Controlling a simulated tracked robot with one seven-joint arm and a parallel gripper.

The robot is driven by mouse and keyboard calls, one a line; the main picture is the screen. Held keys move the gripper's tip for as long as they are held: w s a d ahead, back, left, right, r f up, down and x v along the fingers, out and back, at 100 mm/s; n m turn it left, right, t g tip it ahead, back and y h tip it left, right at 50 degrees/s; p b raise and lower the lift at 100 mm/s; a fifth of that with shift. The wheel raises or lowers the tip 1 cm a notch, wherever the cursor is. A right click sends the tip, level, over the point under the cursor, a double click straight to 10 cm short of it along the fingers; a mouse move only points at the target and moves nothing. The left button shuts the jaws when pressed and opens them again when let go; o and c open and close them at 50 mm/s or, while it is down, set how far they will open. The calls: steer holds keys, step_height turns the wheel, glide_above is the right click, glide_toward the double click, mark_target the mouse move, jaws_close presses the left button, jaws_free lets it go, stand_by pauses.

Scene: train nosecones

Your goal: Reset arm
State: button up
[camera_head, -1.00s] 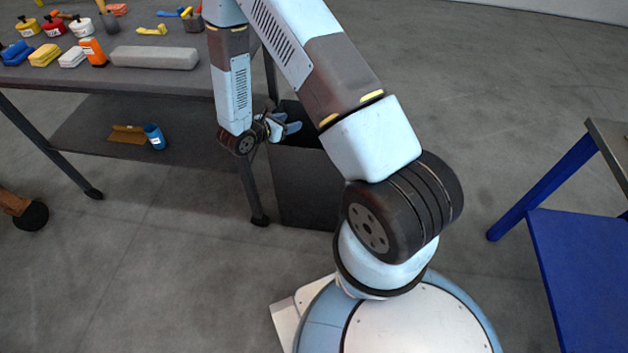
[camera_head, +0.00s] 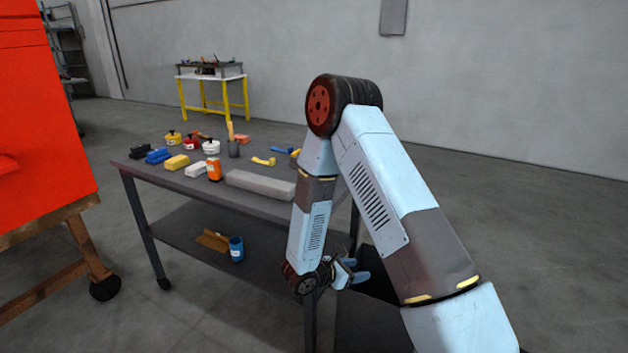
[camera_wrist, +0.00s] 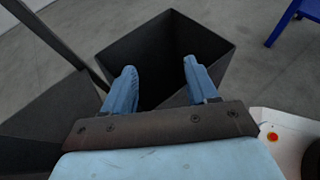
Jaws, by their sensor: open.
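My gripper (camera_head: 352,273) hangs low at the right end of the dark workbench, at the end of my bent arm. In the wrist view my gripper (camera_wrist: 160,84) shows its two blue fingers spread apart with nothing between them. The fingers point towards an open dark bin (camera_wrist: 165,50), over its near rim in the picture. The bin (camera_head: 368,325) also shows in the head view, partly hidden behind my arm. The part of its inside that shows looks empty.
The workbench (camera_head: 255,203) carries sponges, jars, an orange bottle (camera_head: 214,170) and a long grey block (camera_head: 260,184). Its lower shelf holds a blue can (camera_head: 236,248). A red panel (camera_head: 40,120) on a wooden wheeled stand is at left. A yellow-legged table (camera_head: 212,80) stands far back.

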steer(key=s+d+r+m+g+y, duration=0.1)
steer(key=s+d+r+m+g, duration=0.2)
steer(key=r, duration=0.5)
steer(key=s+d+r+m+g, duration=0.1)
steer(key=s+d+r+m, duration=0.2)
steer(key=r+m, duration=0.35)
steer(key=s+d+r+m+g+y, duration=0.1)
steer(key=s+d+r+m+g, duration=0.15)
steer(key=r, duration=0.75)
steer(key=s+a+r+m+t+y, duration=0.2)
steer(key=s+r+m+y, duration=0.3)
steer(key=s+r, duration=0.3)
steer(key=s+a+r+m+t+y, duration=0.1)
steer(key=s+r+m+t+y, duration=0.3)
steer(key=s+r, duration=0.5)
steer(key=shift+s+a+r+m+y, duration=0.15)
steer(key=shift+s+a+m+y, duration=0.4)
steer(key=shift+m, duration=0.55)
